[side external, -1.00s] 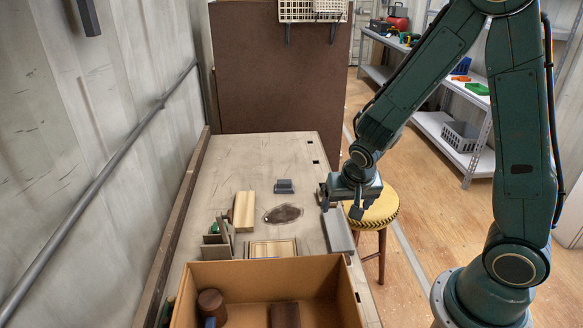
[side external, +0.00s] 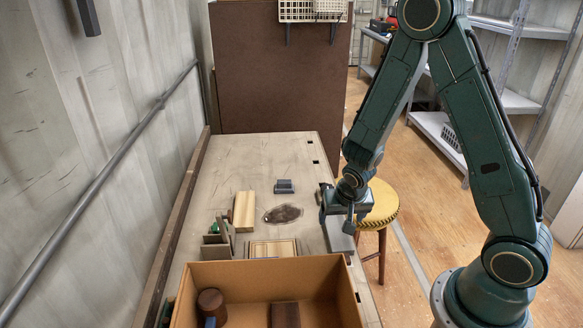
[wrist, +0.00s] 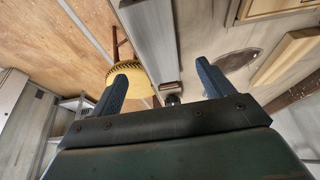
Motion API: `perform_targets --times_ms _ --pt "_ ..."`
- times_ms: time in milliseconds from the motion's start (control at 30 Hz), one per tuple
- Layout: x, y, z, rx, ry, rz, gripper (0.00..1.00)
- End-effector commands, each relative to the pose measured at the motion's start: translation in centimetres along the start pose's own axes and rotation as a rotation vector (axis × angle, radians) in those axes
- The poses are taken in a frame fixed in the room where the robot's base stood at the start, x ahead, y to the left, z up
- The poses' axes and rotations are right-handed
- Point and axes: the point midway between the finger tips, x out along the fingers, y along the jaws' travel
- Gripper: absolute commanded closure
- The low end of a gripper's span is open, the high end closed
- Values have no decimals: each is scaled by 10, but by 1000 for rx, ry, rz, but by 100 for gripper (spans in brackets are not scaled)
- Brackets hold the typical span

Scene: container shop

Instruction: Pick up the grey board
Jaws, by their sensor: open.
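The grey board (side external: 339,238) lies on the workbench near its right edge, long side running toward the cardboard box. My gripper (side external: 336,221) is over the far part of the board, open, with nothing between its fingers. In the wrist view the board (wrist: 150,35) runs up from between the fingertips of the gripper (wrist: 164,68). Its near end shows between the two fingers. In the side view the gripper hides the board's far end, and I cannot tell the exact height above it.
A cardboard box (side external: 262,271) stands at the front of the workbench (side external: 240,160). A wooden block (side external: 244,211), a shallow wooden tray (side external: 273,249) and a small grey block (side external: 284,187) lie left of the board. A yellow-topped stool (side external: 381,205) stands right of the bench.

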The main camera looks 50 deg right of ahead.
Motion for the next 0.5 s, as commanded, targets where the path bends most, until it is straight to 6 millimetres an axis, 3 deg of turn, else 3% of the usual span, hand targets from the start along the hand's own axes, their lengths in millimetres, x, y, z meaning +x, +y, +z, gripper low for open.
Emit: perform_targets --times_ms 200,500 --pt "14 0 0 0 -1 0 20" --pt "16 0 0 0 0 -1 20"
